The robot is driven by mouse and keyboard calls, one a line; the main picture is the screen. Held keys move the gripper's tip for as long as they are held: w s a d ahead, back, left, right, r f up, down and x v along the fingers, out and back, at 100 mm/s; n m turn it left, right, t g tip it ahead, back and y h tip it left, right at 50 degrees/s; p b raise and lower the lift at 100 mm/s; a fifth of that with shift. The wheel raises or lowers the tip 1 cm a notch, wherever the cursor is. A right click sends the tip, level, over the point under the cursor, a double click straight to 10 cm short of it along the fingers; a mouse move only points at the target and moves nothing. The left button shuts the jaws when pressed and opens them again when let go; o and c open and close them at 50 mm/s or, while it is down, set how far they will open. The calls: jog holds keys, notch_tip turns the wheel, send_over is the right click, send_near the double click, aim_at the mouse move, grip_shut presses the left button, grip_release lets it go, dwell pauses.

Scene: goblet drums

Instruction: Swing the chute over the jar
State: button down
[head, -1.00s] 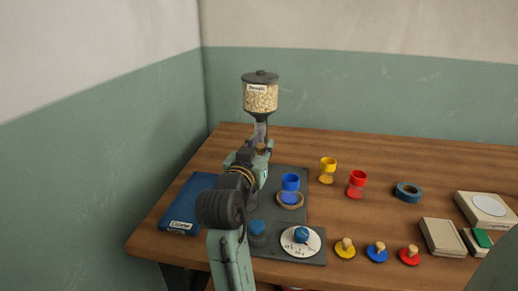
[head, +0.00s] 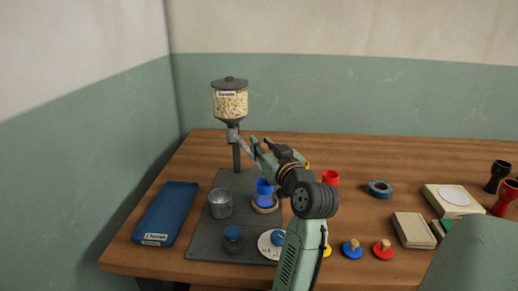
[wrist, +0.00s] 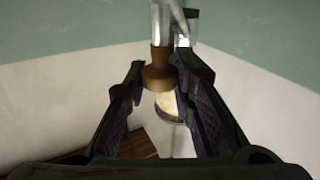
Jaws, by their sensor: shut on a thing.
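The hopper (head: 230,103), full of pale grains, stands on a post at the back of a dark base plate. Its grey metal chute (head: 236,139) slopes down and right under the hopper. My gripper (head: 262,149) is at the chute's outer end. In the wrist view its fingers are shut around a brown knob (wrist: 158,77). A blue goblet-shaped vessel (head: 264,193) stands on a tan ring below my gripper in the picture. A grey metal-looking cup (head: 221,204) stands left of it. I cannot tell which is the jar, or whether the chute's mouth is exactly above either.
A blue tray (head: 167,212) lies left of the base plate (head: 208,243).

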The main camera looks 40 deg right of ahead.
jog(key=shift+d, duration=0.1)
dwell(0.3)
jog(key=c, duration=1.4)
grip_release()
jog(key=shift+s, duration=0.1)
jog(key=v, duration=1.1)
jog(key=shift+s, duration=0.4)
jog(key=shift+f, duration=0.15)
